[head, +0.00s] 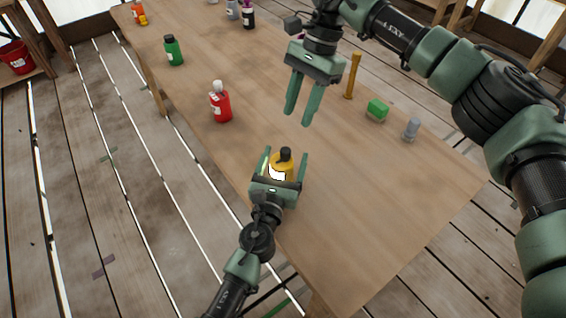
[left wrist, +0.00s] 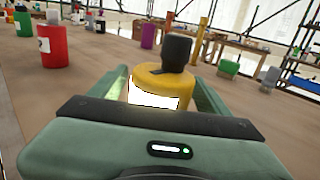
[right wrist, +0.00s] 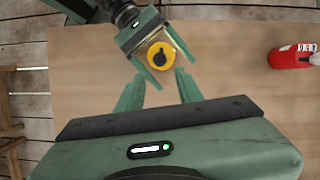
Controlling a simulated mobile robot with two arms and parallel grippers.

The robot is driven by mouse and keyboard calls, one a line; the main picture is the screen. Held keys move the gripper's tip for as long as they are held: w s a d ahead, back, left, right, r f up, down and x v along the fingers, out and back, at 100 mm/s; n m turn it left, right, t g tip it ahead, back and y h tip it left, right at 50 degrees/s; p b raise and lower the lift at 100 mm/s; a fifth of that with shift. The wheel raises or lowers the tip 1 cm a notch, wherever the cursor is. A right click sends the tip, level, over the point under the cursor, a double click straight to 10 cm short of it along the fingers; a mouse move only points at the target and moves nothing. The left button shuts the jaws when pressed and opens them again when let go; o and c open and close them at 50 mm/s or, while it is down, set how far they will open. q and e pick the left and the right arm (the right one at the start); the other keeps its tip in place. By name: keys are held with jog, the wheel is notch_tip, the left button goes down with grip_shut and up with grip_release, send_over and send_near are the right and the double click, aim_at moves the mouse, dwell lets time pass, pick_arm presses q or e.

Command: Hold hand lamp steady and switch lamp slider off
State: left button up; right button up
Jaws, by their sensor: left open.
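The hand lamp, a yellow round body with a bright white front and a black knob on top, stands upright near the table's edge in the head view (head: 282,168). I cannot make out which part is the slider. My left gripper (head: 285,156) is open, with one finger on each side of the lamp; a gap to the fingers shows from above in the right wrist view, where the lamp (right wrist: 160,56) appears between them. The lamp also stands ahead in the left wrist view (left wrist: 165,83). My right gripper (head: 296,116) is open and empty above the table, beyond the lamp.
More bottles stand at the far end. The near right of the table is clear.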

pick_arm(q)
jog(key=c, duration=1.6)
pick_arm(e)
jog(key=shift+c, duration=0.6)
jog(key=shift+f, duration=0.1)
jog(key=c, duration=0.5)
jog(key=s+f+y, duration=0.1)
jog(key=s+f+m+y, duration=0.1)
jog(key=f+y, duration=0.1)
jog(key=s+f+y, duration=0.1)
jog(key=shift+a+f+m+g+y, duration=0.3)
jog(key=shift+f+m+g+y, duration=0.1)
grip_shut()
jog(key=s+d+m+t+y, duration=0.2)
jog(key=d+m+t+y, duration=0.1)
jog(key=d+m, duration=0.2)
jog(key=s+d+f+m+t+y, duration=0.1)
jog(key=s+d+m+t+y, duration=0.1)
jog(key=d, duration=0.8)
jog(key=m+t+y, duration=0.1)
jog(key=m+t, duration=0.1)
jog(key=m, duration=0.1)
jog(key=shift+s+f+y, duration=0.15)
jog(key=shift+f+y, duration=0.15)
jog(key=shift+d, duration=0.1)
